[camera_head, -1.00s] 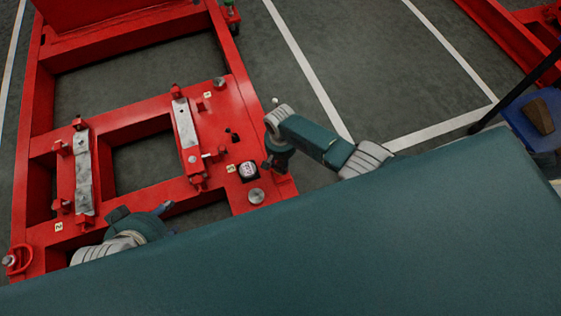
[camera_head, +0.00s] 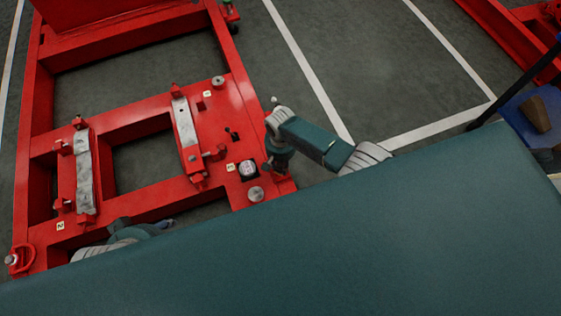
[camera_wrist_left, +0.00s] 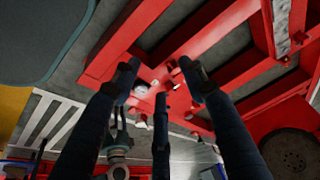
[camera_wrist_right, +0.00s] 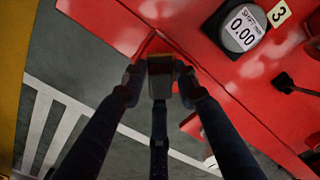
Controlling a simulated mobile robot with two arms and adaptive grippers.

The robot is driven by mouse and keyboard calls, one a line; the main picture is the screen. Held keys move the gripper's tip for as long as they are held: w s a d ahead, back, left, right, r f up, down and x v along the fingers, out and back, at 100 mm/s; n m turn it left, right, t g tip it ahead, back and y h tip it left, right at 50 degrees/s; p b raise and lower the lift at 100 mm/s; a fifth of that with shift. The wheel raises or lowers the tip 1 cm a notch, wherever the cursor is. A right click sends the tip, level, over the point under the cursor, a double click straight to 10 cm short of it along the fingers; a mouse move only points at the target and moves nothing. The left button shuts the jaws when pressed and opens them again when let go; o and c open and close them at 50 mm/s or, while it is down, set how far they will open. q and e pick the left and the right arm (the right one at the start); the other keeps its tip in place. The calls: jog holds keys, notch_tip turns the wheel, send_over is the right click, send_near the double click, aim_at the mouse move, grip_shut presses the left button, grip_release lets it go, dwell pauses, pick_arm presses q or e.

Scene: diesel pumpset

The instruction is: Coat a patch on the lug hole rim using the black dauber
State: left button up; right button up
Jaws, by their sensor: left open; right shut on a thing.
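My right gripper (camera_head: 272,163) is over the near right edge of the red frame (camera_head: 238,95). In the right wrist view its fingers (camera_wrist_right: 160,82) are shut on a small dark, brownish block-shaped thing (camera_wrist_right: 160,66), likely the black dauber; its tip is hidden. The held thing is at the red frame's edge, and I cannot tell whether it touches. The lug hole rim is not clearly seen. My left gripper is mostly hidden in the head view behind my teal body. In the left wrist view its three fingers (camera_wrist_left: 160,85) are spread and empty.
A round gauge reading 0.00 (camera_wrist_right: 242,28) sits on the red frame beside a label "3" (camera_wrist_right: 279,13). A black-knobbed part (camera_wrist_right: 286,82) is nearby. Grey metal bars (camera_head: 185,122) lie on the frame. A blue container (camera_head: 525,115) stands at far right. Open floor lies right of the frame.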

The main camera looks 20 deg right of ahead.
jog(key=shift+s, duration=0.35)
pick_arm(q)
jog(key=shift+s+a+r, duration=0.15)
jog(key=shift+s, duration=0.3)
pick_arm(e)
jog(key=shift+f, duration=0.1)
jog(key=shift+w, duration=0.15)
jog(key=shift+w, duration=0.45)
pick_arm(q)
jog(key=shift+f, duration=0.3)
jog(key=shift+w, duration=0.15)
pick_arm(e)
jog(key=shift+w, duration=0.1)
jog(key=shift+w+b, duration=0.4)
jog(key=shift+w, duration=0.25)
pick_arm(q)
jog(key=w+d+r+t, duration=0.1)
jog(key=w, duration=0.3)
jog(key=w+d+r+t+h+b, duration=0.1)
jog(key=w+t, duration=0.1)
jog(key=w, duration=0.2)
jog(key=shift+d+r+t, duration=0.3)
jog(key=shift+d+r, duration=0.05)
pick_arm(e)
jog(key=shift+w, duration=0.3)
